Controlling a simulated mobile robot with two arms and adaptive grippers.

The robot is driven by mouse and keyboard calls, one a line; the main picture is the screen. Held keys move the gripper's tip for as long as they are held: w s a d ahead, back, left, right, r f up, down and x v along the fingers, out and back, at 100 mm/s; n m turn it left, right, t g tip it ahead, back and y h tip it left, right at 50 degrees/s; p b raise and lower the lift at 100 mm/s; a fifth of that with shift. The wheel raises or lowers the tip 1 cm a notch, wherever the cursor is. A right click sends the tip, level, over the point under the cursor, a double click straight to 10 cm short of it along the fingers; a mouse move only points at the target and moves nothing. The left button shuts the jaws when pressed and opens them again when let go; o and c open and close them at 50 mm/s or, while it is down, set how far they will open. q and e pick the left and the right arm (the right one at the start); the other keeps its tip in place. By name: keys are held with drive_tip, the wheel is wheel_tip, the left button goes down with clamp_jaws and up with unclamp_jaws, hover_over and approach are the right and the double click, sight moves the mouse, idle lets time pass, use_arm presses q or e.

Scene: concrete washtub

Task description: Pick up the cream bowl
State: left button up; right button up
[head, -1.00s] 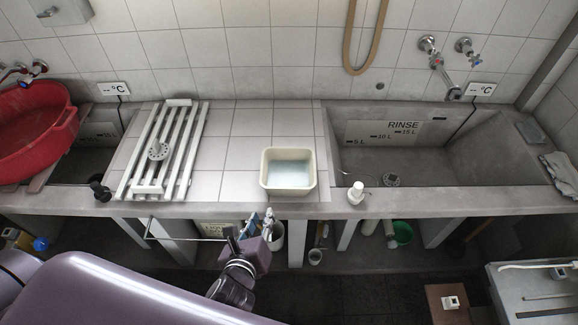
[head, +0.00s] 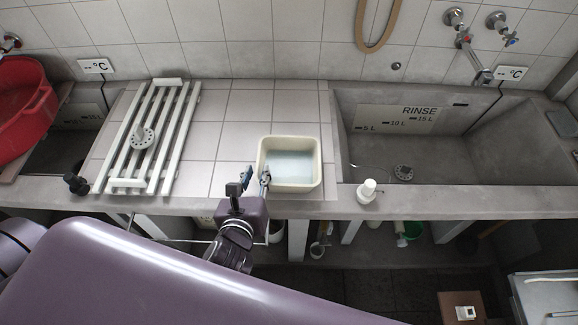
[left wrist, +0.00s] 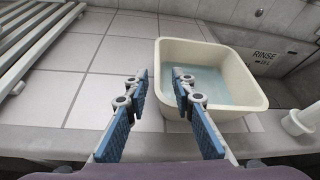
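The cream bowl (head: 294,189) is square with rounded corners and stands upright on the tiled counter near its front edge. It holds pale bluish water. It also shows in the left wrist view (left wrist: 232,108). My left gripper (head: 256,177) is open at the bowl's near left side. In the left wrist view its blue-padded fingers (left wrist: 162,82) are apart, one over the tiles left of the bowl, the other overlapping the bowl's left wall. I cannot tell whether that finger is inside the rim or touches it. My right gripper is not in view.
A white slatted rack (head: 150,135) lies left of the bowl, with bare tiles (head: 228,120) between. A white bottle (head: 367,190) stands on the ledge to the right, before the rinse basin (head: 440,165). A red tub (head: 22,110) is at far left.

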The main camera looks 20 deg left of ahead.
sight(260, 157)
use_arm(q)
drive_tip(key=x, duration=0.4)
drive_tip(key=p+x, duration=0.1)
drive_tip(key=x, duration=0.1)
drive_tip(key=shift+w+a+r, duration=0.1)
drive_tip(key=shift+r, duration=0.15)
clamp_jaws()
drive_tip(key=shift+r, duration=0.1)
